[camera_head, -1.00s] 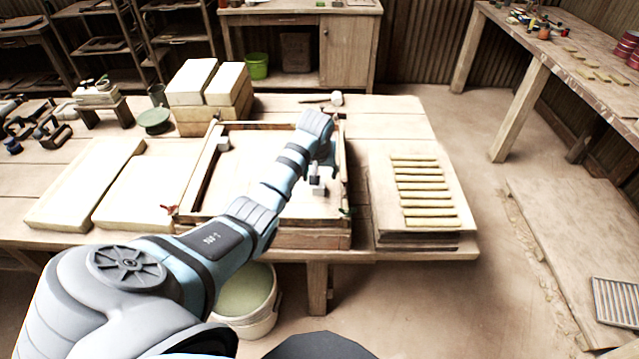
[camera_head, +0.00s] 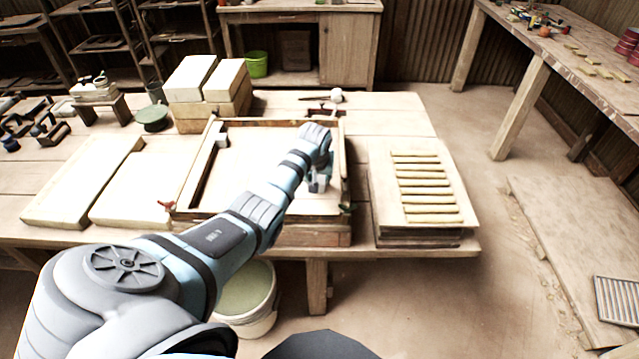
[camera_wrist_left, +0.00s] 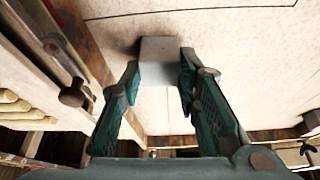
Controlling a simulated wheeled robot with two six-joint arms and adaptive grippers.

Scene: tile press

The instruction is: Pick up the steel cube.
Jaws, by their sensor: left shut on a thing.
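The steel cube (camera_wrist_left: 160,50) is a small plain grey block. In the left wrist view it sits between the tips of my left gripper (camera_wrist_left: 160,78), with a finger against each side. In the head view my left gripper (camera_head: 318,182) is low inside the right part of the wooden frame, and mostly hides the cube there. The gripper is shut on the cube. A dark shadow lies close beside the cube on the pale bed; I cannot tell whether the cube touches the bed. My right gripper is not in view.
The wooden frame (camera_head: 190,178) rises around the pale bed. A grey block (camera_head: 221,137) is at its left side. A board with several yellow strips (camera_head: 430,185) lies to the right. Pale slabs (camera_head: 75,190) lie to the left, and stacked blocks (camera_head: 190,80) stand behind.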

